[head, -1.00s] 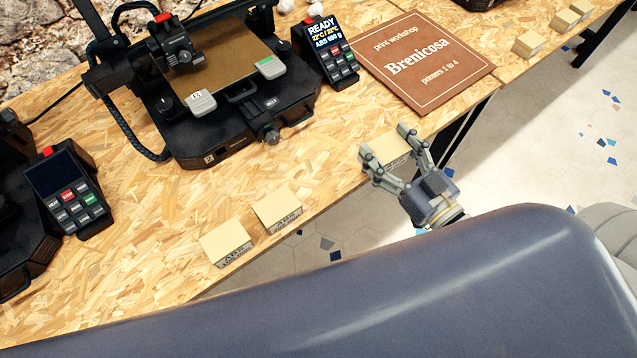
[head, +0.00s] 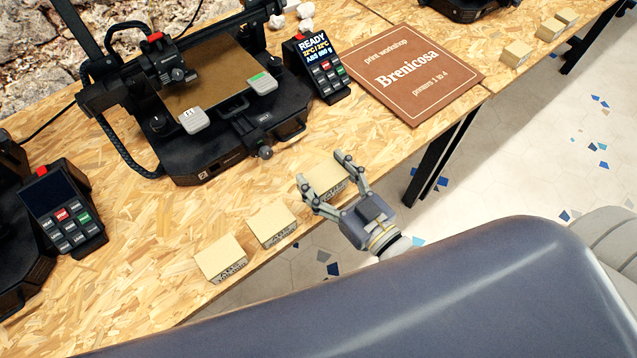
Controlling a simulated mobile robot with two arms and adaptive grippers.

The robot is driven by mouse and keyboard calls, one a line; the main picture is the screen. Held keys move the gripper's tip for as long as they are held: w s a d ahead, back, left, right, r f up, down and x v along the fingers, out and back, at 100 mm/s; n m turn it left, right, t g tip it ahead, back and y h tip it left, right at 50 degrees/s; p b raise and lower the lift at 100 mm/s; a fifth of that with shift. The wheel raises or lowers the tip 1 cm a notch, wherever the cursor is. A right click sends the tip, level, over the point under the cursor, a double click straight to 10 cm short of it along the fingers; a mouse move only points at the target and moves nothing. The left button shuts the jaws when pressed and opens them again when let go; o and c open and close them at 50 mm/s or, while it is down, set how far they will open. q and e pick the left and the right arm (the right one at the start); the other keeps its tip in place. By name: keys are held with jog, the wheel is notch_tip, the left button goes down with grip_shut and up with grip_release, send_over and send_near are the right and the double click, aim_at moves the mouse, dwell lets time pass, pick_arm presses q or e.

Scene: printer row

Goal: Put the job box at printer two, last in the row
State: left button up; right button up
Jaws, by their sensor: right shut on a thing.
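The job box (head: 325,180), a small tan block with dark print on its front side, is between the fingers of my right gripper (head: 321,167), which is shut on it. It is at the table's front edge, in line with two similar boxes, right of the nearer one (head: 272,223) with a small gap. I cannot tell whether it touches the table. The other box (head: 220,258) stands further left. Behind them is a black printer (head: 215,150) with a brown bed; its number is not legible. My left gripper is not in view.
A lit READY panel (head: 318,68) stands right of the printer. A brown Brenicosa sign (head: 417,75) lies on the wooden table (head: 130,225). Another printer's panel (head: 63,207) is at left. Several boxes (head: 517,53) sit on the table at far right. Bare wood lies between printer and boxes.

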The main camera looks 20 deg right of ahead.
aim_at(319, 188)
jog(key=shift+a+f, duration=0.15)
jog(key=shift+a, duration=0.6)
jog(key=shift+f+b, duration=0.3)
jog(key=shift+f, duration=1.4)
jog(key=o, duration=1.1)
jog(key=shift+d+f, duration=0.1)
jog(key=shift+f, duration=0.05)
jog(key=shift+s, duration=0.35)
jog(key=v, duration=1.1)
jog(key=shift+s+d+b, duration=0.1)
jog(key=shift+s+b, duration=0.1)
jog(key=shift+b, duration=0.2)
